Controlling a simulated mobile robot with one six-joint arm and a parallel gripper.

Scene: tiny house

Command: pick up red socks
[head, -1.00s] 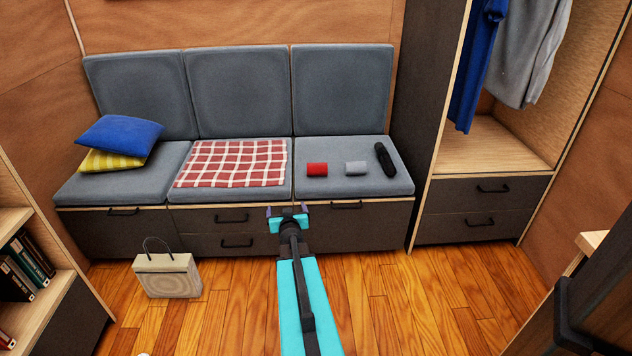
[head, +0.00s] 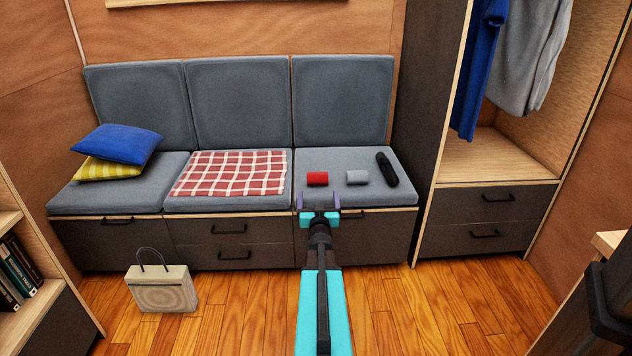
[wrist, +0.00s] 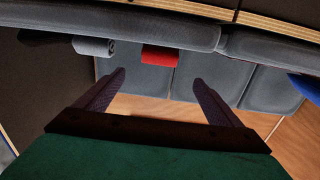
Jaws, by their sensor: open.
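The red socks (head: 317,179) are a small red roll on the right seat cushion of the grey bench. They also show in the wrist view (wrist: 160,55), beyond and between the fingertips. My gripper (head: 319,203) is open and empty at the front edge of that cushion, in front of the red socks and apart from them. In the wrist view the two fingers (wrist: 157,80) are spread wide with nothing between them.
A grey roll (head: 357,178) and a black object (head: 386,169) lie right of the red socks. A checked red cloth (head: 230,173) lies on the middle cushion. Blue (head: 118,144) and yellow (head: 101,169) pillows are at left. A bag (head: 161,289) stands on the floor.

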